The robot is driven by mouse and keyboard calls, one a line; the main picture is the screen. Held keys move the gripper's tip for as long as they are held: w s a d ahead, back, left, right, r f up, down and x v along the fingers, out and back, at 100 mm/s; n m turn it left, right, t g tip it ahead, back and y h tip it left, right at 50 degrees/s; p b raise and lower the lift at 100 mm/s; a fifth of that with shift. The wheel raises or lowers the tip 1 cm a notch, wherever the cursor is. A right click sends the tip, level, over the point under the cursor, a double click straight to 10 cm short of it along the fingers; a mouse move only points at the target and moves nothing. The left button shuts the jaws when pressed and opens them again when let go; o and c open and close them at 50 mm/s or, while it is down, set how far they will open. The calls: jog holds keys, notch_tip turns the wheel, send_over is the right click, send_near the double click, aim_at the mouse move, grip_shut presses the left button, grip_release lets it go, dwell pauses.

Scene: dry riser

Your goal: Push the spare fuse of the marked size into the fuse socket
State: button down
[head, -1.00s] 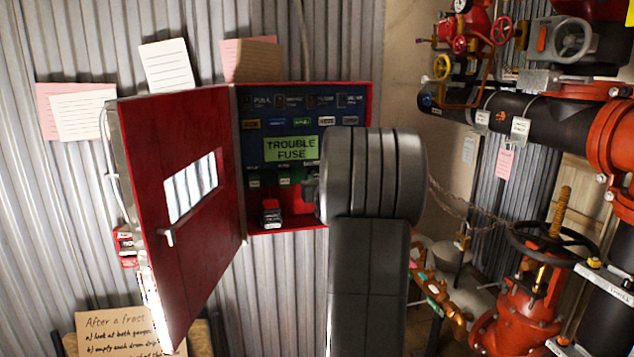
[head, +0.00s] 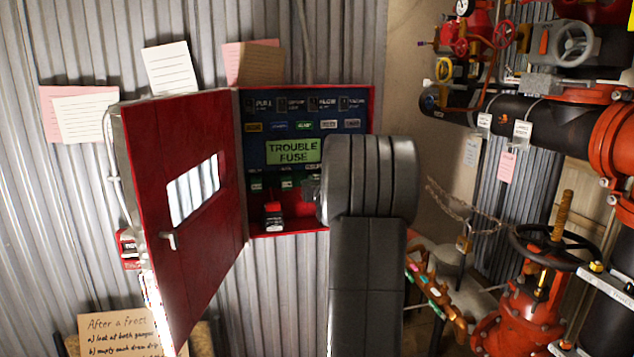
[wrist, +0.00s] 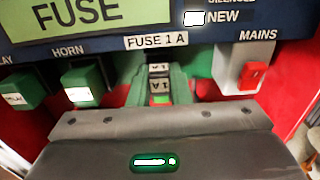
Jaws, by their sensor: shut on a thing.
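The open red panel box (head: 308,231) has a lit display (head: 293,150) reading TROUBLE FUSE. In the wrist view, a label (wrist: 158,41) reading FUSE 1 A sits above the fuse position. My gripper (wrist: 159,88) is shut on a small dark fuse (wrist: 159,84) marked 1 A, between greenish fingers, directly below that label. A second 1 A marking shows just above it. The socket's opening is hidden behind the fuse, and I cannot tell how deep the fuse sits. In the head view, my wrist covers the fuse and most of my gripper.
Green relay blocks (wrist: 86,86) stand left of my gripper, one under HORN. A MAINS switch (wrist: 252,76) with a red rocker is on the right. A dark, red-topped item (head: 274,217) stands on the box floor. The red door (head: 195,240) hangs open on the left.

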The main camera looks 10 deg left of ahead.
jog(key=c, duration=1.3)
grip_release()
jog(key=shift+o, duration=0.2)
jog(key=b+v, duration=0.2)
jog(key=v, duration=1.1)
jog(key=shift+s, duration=0.3)
jog(key=shift+d, duration=0.1)
